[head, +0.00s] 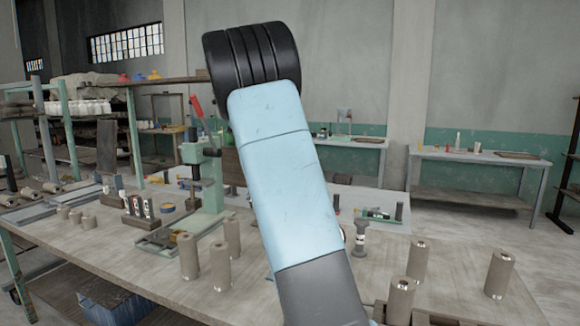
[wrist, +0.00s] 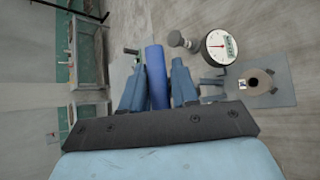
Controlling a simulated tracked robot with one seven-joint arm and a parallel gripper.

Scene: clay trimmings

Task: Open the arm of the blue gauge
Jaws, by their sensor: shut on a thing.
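In the wrist view my gripper (wrist: 157,76) is shut on a blue rounded bar (wrist: 156,72), with one finger on each side of it. Whether this bar is the arm of the blue gauge cannot be told for sure. A round dial (wrist: 220,45) with a white face, a red needle and a small green display is close by to the right. A clay cylinder (wrist: 261,78) stands on a grey plate (wrist: 285,75) below the dial. In the head view my arm hides my gripper and most of the gauge.
In the head view, clay cylinders (head: 221,266) stand on the worktable (head: 110,262) left of my arm, and several more (head: 499,274) stand at right. A dark spool-shaped piece (head: 361,239) is right beside my arm. A green press (head: 203,180) stands behind at left.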

